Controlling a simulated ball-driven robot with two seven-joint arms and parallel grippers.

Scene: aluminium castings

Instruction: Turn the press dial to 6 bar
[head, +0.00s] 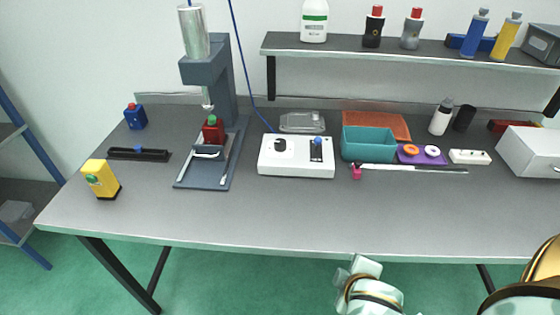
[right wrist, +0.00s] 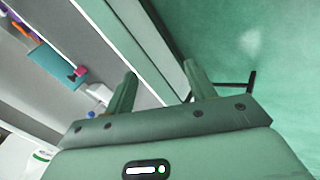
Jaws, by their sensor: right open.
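The white control box (head: 296,156) stands on the workbench in the head view, near its middle. A black round dial (head: 280,145) is on its top left and a slider with a blue knob (head: 317,146) on its right. I cannot read the dial's setting. The grey-blue press (head: 222,85) stands to the left, with a red part with a green top (head: 212,130) under its ram. My right gripper (head: 357,268) is in front of the bench's front edge, far from the dial. In the right wrist view it (right wrist: 160,78) is open and empty. My left gripper is not in view.
The workbench (head: 260,220) is clear along its front. A yellow block (head: 100,179) stands far left. A shelf (head: 400,54) with bottles hangs behind. A blue cable (head: 243,70) drops behind the box.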

